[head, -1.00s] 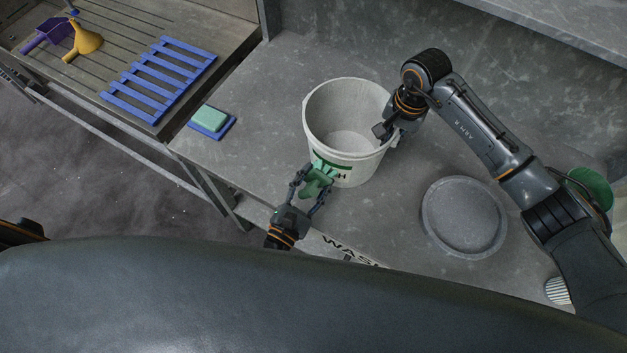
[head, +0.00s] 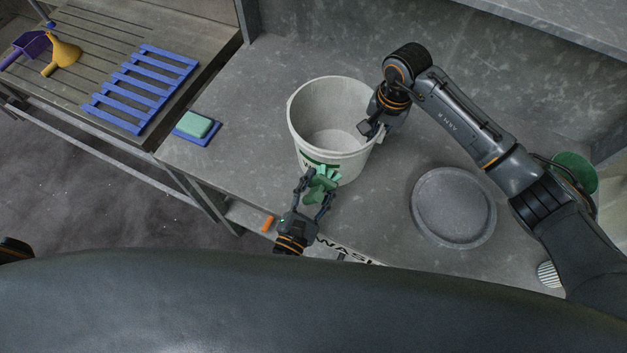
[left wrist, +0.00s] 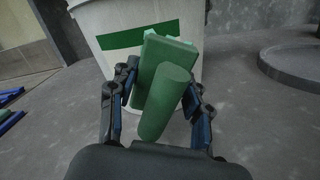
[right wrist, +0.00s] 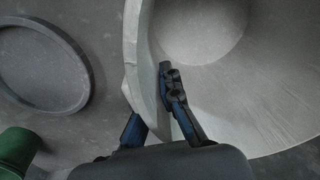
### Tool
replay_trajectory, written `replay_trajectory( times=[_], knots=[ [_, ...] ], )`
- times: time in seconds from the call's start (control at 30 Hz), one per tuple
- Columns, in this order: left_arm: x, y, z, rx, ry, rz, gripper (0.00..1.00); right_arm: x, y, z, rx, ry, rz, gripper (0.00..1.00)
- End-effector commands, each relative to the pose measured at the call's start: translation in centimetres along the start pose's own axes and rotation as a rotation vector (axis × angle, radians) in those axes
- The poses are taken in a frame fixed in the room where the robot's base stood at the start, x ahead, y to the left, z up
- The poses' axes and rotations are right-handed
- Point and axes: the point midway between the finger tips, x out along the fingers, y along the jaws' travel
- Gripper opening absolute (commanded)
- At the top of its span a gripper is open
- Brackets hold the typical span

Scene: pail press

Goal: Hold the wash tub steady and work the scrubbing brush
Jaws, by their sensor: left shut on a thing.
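The wash tub (head: 311,135) is a white pail with a green label, upright on the grey counter. My left gripper (head: 318,194) is shut on the green scrubbing brush (left wrist: 165,95) in front of the tub. The brush's pale green bristles (head: 327,172) face the tub wall; whether they touch it I cannot tell. My right gripper (right wrist: 155,108) straddles the tub's right wall, one finger inside and one outside, and appears closed on it. The outer finger is partly hidden by the rim.
A round grey tray (head: 453,208) lies right of the tub, with a green container (head: 575,172) beyond. A green sponge on a blue pad (head: 196,126), a blue rack (head: 143,89), a yellow funnel (head: 63,55) and a purple scoop (head: 28,46) are left.

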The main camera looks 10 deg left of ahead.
Motion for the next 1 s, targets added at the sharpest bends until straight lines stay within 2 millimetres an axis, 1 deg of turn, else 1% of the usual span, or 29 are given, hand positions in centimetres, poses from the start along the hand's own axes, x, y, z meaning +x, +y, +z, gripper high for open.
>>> replay_trajectory(
  times=[0.17, 0.43, 0.6, 0.77, 1.0],
  knots=[
    [0.0, 0.6, -0.2, 0.002, -0.001, 0.001, 0.23, 0.0, 0.0, 0.0, -0.001, 0.0, 0.0, 0.0],
    [0.1, 2.6, -1.4, 0.003, -0.001, 0.0, 0.23, 0.0, 0.0, 0.0, 0.0, 0.0, 0.0, 0.0],
    [0.2, 3.3, -1.6, 0.0, -0.001, 0.001, 0.23, 0.0, 0.0, 0.0, 0.0, 0.001, 0.0, 0.0],
    [0.3, 3.2, -1.4, -0.001, -0.001, 0.002, 0.23, 0.0, 0.0, 0.0, -0.001, 0.0, 0.001, 0.0],
    [0.4, 1.5, -0.5, -0.003, -0.002, 0.001, 0.23, 0.0, 0.0, 0.1, -0.002, -0.001, 0.0, 0.0]
  ],
)
